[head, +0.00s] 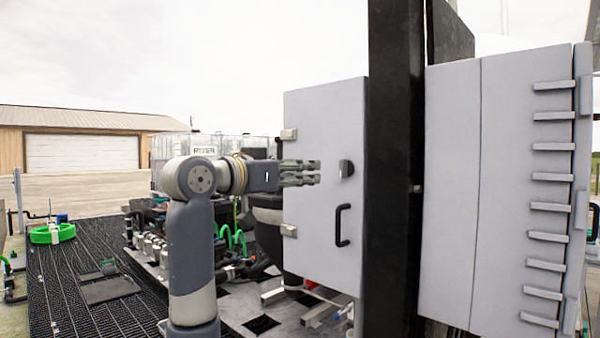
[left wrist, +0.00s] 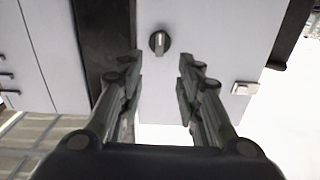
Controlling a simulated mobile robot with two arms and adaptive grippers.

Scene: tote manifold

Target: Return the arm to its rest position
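My left gripper (head: 318,173) is raised in front of a grey cabinet door (head: 315,240), pointing right toward a dark round knob (head: 346,168). In the left wrist view the gripper's two fingers (left wrist: 160,75) are spread apart with nothing between them. The knob (left wrist: 160,42) shows beyond the fingertips, apart from them. The door appears closed, with a black handle (head: 342,225) below the knob. My left arm (head: 192,240) rises from the bottom of the head view and bends right at the elbow. My right gripper is in neither view.
A black post (head: 393,150) stands right of the door, with a wider grey cabinet (head: 450,180) beyond it. Pipes, green hoses and a white tote (head: 215,147) stand behind my arm. Dark grating (head: 75,290) covers the floor at left, with a green ring (head: 52,233) on it.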

